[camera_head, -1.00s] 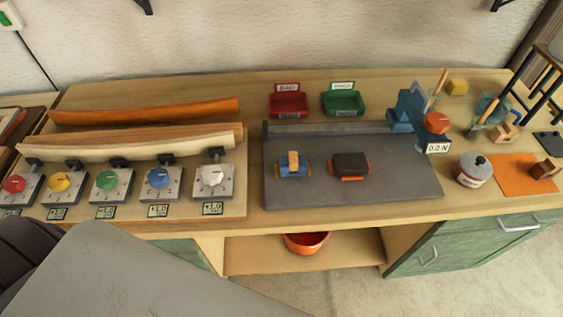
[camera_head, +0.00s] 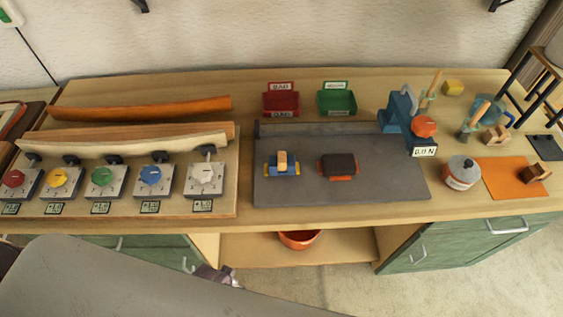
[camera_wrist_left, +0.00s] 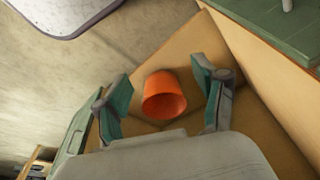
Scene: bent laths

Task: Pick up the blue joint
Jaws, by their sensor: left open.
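The blue joint (camera_head: 283,169) is a small blue block with a tan wooden piece on top and yellow ends. It sits on the left part of the dark grey mat (camera_head: 300,195) in the head view. My left gripper (camera_wrist_left: 165,95) is open and empty in the left wrist view, its teal-padded fingers apart. An orange bowl (camera_wrist_left: 164,98) on the shelf under the bench shows between the fingers, beyond them. The gripper is low, away from the blue joint, which the wrist view does not show. My right gripper is not in view.
A dark block with orange edges (camera_head: 338,166) sits right of the joint. Red (camera_head: 281,103) and green (camera_head: 337,102) bins stand behind the mat. A blue device (camera_head: 400,112) stands at its right. Dial boxes (camera_head: 152,180) and bent laths (camera_head: 140,108) are left.

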